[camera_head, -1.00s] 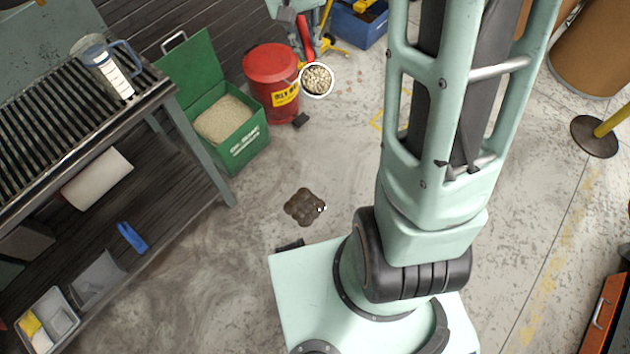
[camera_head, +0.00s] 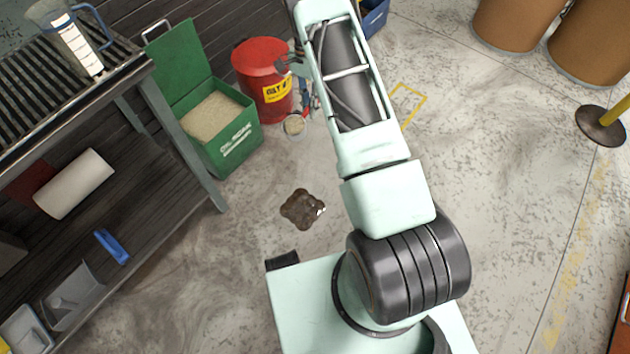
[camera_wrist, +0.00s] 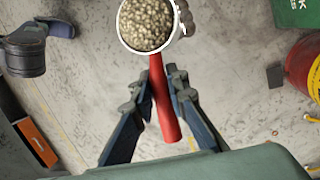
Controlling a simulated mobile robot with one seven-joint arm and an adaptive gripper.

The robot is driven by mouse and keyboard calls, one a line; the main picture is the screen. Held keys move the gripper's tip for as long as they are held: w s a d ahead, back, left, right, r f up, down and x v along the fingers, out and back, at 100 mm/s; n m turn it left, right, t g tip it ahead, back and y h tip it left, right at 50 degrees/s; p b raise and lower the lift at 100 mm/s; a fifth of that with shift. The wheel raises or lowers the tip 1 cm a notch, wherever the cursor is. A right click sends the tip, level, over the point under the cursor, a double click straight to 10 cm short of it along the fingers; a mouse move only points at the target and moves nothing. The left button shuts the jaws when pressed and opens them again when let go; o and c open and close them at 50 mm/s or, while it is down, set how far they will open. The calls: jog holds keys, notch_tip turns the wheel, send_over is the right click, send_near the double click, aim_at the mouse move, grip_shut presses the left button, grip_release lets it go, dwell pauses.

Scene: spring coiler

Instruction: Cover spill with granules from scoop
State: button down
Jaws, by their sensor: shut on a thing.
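My gripper (camera_wrist: 160,82) is shut on the red handle (camera_wrist: 163,108) of the scoop. The scoop's round bowl (camera_wrist: 145,22) has a white rim and is heaped with pale granules. In the head view the bowl (camera_head: 294,125) hangs in front of the red bin, above the spill in the picture, with my gripper (camera_head: 304,88) partly hidden by my arm. The spill (camera_head: 302,209) is a dark brown, shiny, lobed patch on the concrete floor, with no granules visible on it. A brownish patch (camera_wrist: 187,16) shows just behind the bowl in the wrist view, partly hidden.
An open green box (camera_head: 232,135) of granules and a red lidded bin (camera_head: 262,68) stand behind the spill. A slatted workbench (camera_head: 165,120) with a jug (camera_head: 75,45) is at left. A post base (camera_head: 600,125) stands far right. Floor around the spill is clear.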

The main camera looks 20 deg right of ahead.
jog(key=s+f+m+y+b, duration=0.1)
jog(key=f+b, duration=0.3)
jog(key=f, duration=1.3)
jog(key=s+f+m+y+b, duration=0.2)
jog(key=s+f+m+b, duration=0.1)
jog(key=f, duration=1.4)
jog(key=shift+s+d+f+m+y+b, duration=0.15)
jog(key=shift+s+m+y+b, duration=0.2)
jog(key=shift+b, duration=0.4)
jog(key=shift+t, duration=0.5)
jog(key=t, duration=0.1)
jog(key=f+t, duration=0.1)
jog(key=t, duration=0.1)
jog(key=n+t, duration=0.1)
jog(key=shift+s+f+t+y, duration=0.15)
jog(key=shift+s+t+y, duration=0.1)
jog(key=shift+s+t, duration=0.15)
jog(key=shift+t, duration=0.4)
